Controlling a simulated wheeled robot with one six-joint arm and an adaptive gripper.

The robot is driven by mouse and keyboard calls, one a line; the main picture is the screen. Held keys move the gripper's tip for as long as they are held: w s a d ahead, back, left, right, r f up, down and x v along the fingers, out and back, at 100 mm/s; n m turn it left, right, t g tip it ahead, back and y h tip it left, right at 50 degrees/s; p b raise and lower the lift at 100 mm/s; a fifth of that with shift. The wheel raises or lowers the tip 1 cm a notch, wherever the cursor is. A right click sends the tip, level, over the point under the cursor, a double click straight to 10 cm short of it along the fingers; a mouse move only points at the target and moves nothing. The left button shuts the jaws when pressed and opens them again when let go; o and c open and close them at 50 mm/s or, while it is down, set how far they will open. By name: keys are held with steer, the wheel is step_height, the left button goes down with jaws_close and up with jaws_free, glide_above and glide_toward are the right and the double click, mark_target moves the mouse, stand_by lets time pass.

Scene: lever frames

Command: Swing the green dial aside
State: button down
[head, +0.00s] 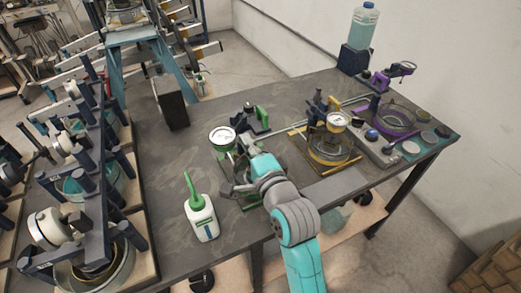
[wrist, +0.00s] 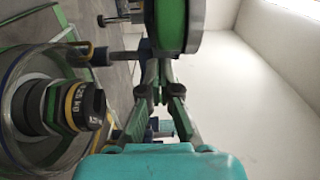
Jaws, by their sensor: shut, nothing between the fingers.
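The green dial (head: 222,136) is a round white-faced gauge with a green rim, on a green-framed fixture on the table. In the wrist view, its green body (wrist: 172,22) shows close up at the top, with a grey rim on its right side. My gripper (wrist: 157,88) is shut and empty, with its fingertips just short of the green body in the picture. I cannot tell whether they touch it. In the head view, my gripper (head: 236,178) is just below the dial, and my arm hides part of the fixture.
A clear round dish (wrist: 22,110) with a black, yellow-ringed weight (wrist: 88,106) lies left in the wrist view. A yellow fixture (head: 328,147) and a purple one (head: 393,118) stand to the right. A white bottle with a green spout (head: 201,217) stands near the front edge.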

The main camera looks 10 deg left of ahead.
mark_target(234, 142)
steer(key=shift+w+a, duration=0.1)
steer(key=shift+a, duration=0.5)
steer(key=shift+a, duration=0.1)
steer(key=shift+a+m+t+h, duration=0.6)
steer(key=shift+a+m+h, duration=0.1)
steer(key=shift+a+h, duration=0.25)
steer(key=shift+d, duration=0.15)
